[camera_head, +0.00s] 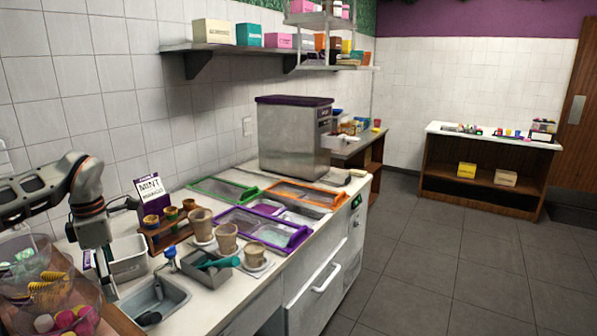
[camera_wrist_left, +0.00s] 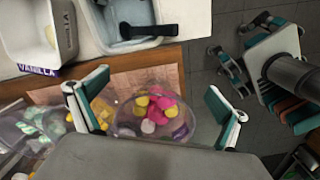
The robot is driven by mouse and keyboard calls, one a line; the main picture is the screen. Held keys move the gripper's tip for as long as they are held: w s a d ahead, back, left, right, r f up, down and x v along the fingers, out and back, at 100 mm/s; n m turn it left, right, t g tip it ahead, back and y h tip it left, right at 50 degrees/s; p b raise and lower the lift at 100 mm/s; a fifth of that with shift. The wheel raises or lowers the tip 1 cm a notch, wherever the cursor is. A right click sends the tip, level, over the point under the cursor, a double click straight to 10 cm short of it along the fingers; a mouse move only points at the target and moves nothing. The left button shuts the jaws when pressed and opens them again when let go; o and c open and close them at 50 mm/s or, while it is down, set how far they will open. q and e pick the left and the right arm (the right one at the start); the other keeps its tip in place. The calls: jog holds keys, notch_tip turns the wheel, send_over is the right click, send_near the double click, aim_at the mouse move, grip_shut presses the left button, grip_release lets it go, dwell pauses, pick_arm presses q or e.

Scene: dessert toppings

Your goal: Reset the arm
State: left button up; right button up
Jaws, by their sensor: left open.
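My left arm (camera_head: 85,185) comes in from the left in the head view, bent at the elbow and pointing down. Its gripper (camera_head: 106,278) hangs at the counter's near left end, beside the clear bowls. In the left wrist view the gripper (camera_wrist_left: 155,105) has its two teal-and-white fingers wide apart with nothing held between them. A clear bowl (camera_wrist_left: 124,127) of pink, yellow and white toppings shows below, between the fingers.
A wooden stand (camera_wrist_left: 143,75) carries the clear topping bowls. Paper cups (camera_head: 226,238) and framed trays (camera_head: 262,228) stand further along the counter. Grey floor (camera_head: 430,270) is open to the right.

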pick_arm(q)
jog(key=s+d+f+m+h, duration=0.15)
jog(key=d+f, duration=0.25)
jog(key=d, duration=0.5)
jog(key=s+d+f+g+h, duration=0.1)
jog(key=d+f+h, duration=0.2)
jog(key=d, duration=0.6)
jog(key=s+d+f+h, duration=0.2)
jog(key=d+f+h, duration=0.15)
jog(key=d, duration=0.65)
jog(key=s+d+r+n+t+h, duration=0.2)
jog(key=d+n+h, duration=0.3)
jog(key=d, duration=0.5)
jog(key=s+d+r+n+t+h, duration=0.1)
jog(key=s+d+n+t+h, duration=0.1)
jog(key=d+n+h, duration=0.5)
jog(key=a+f+n+t+y, duration=0.9)
jog(key=f+n+t+y, duration=0.35)
jog(key=n, duration=0.95)
jog(key=s+a+f+n+g+y, duration=0.2)
jog(key=s+a+f+n, duration=0.2)
jog(key=s+f, duration=0.3)
jog(key=s+a+f+n+g+y, duration=0.3)
jog(key=s+a+f+n, duration=0.2)
jog(key=s+f, duration=0.3)
jog(key=shift+a+f, duration=0.35)
jog(key=shift+f, duration=0.2)
